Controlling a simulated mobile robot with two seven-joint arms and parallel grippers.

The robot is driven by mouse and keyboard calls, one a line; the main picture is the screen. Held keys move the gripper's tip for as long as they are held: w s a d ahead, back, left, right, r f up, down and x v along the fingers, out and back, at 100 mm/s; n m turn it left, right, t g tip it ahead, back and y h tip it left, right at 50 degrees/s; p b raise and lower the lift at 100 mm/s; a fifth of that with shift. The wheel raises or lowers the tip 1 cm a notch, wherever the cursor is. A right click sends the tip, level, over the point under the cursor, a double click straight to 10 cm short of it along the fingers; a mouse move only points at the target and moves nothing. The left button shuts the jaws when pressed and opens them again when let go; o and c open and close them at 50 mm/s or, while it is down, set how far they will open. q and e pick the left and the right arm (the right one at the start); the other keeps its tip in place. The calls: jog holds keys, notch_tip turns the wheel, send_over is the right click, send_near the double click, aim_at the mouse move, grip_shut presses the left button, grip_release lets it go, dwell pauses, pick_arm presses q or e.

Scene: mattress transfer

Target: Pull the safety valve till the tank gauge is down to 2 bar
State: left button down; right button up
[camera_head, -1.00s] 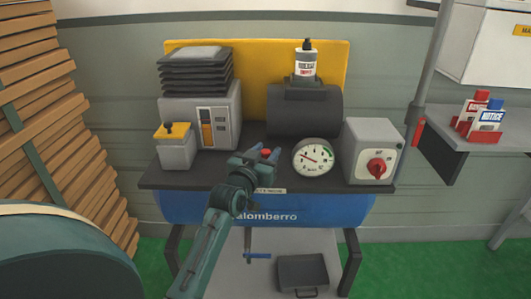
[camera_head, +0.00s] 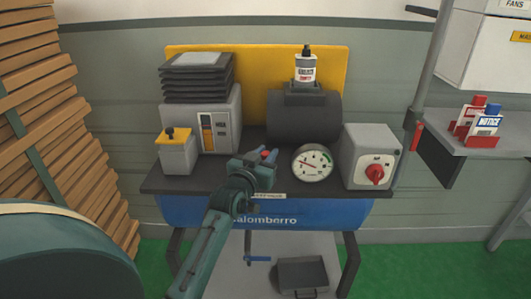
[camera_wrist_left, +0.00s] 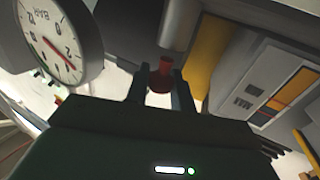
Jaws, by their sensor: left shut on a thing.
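The safety valve shows as a small red knob (camera_head: 265,154) at the front of the compressor's dark top. In the left wrist view the red knob (camera_wrist_left: 164,76) is between the two dark fingers. My left gripper (camera_head: 264,162) is shut on it. Its fingers partly hide the valve. The round white tank gauge (camera_head: 312,162) is just right of the gripper, with a red needle pointing to the left side of the dial. The gauge (camera_wrist_left: 62,38) shows turned and cut off in the left wrist view, its exact reading unclear. My right gripper is not in view.
The blue tank (camera_head: 330,212) is under the dark top. A grey box with a red rotary switch (camera_head: 375,174) stands right of the gauge. A grey unit (camera_head: 215,122) and black stacked plates (camera_head: 195,80) stand at the left. A shelf (camera_head: 450,160) is at right.

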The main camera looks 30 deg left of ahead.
pick_arm(q)
jog(key=shift+r, duration=0.15)
jog(key=c, duration=1.3)
grip_release()
jog(key=shift+o, duration=0.2)
jog(key=s+d, duration=0.2)
jog(key=s, duration=1.1)
jog(key=shift+s, duration=0.1)
